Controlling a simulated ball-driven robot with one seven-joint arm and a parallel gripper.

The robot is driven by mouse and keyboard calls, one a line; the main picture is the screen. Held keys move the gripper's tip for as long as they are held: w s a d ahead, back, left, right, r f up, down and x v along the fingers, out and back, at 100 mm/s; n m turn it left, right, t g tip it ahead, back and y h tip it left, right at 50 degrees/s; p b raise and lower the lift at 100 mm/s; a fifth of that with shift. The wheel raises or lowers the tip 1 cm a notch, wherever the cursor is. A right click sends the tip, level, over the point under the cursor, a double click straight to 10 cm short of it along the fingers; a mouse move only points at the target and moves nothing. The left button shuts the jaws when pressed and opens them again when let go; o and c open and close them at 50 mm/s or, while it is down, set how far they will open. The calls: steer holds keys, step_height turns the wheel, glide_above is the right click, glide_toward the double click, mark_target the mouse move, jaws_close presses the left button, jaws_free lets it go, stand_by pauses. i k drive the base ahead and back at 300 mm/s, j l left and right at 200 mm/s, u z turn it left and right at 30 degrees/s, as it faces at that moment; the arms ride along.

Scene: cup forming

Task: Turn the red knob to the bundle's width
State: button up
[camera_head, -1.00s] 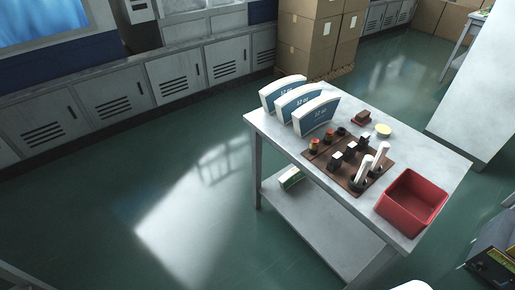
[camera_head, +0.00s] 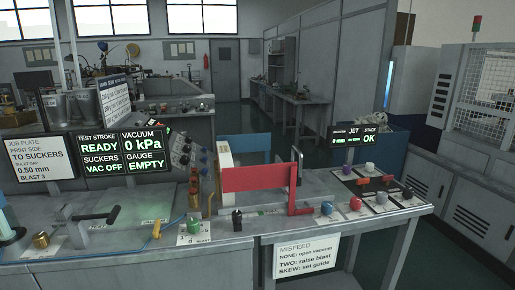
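I cannot make out a bundle for certain; the space behind the red plate is hidden. My gripper is not in view.
Status screens (camera_head: 122,152) stand at the left, and a small screen (camera_head: 354,134) reads STACK OK. A green knob (camera_head: 193,225) and black-handled lever (camera_head: 100,216) are on the left bench. A misfeed card (camera_head: 307,257) hangs in front. Floor shows at right.

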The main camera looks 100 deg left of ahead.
mark_target(355, 204)
steer(key=i+u, duration=0.15)
steer(key=u, duration=1.3)
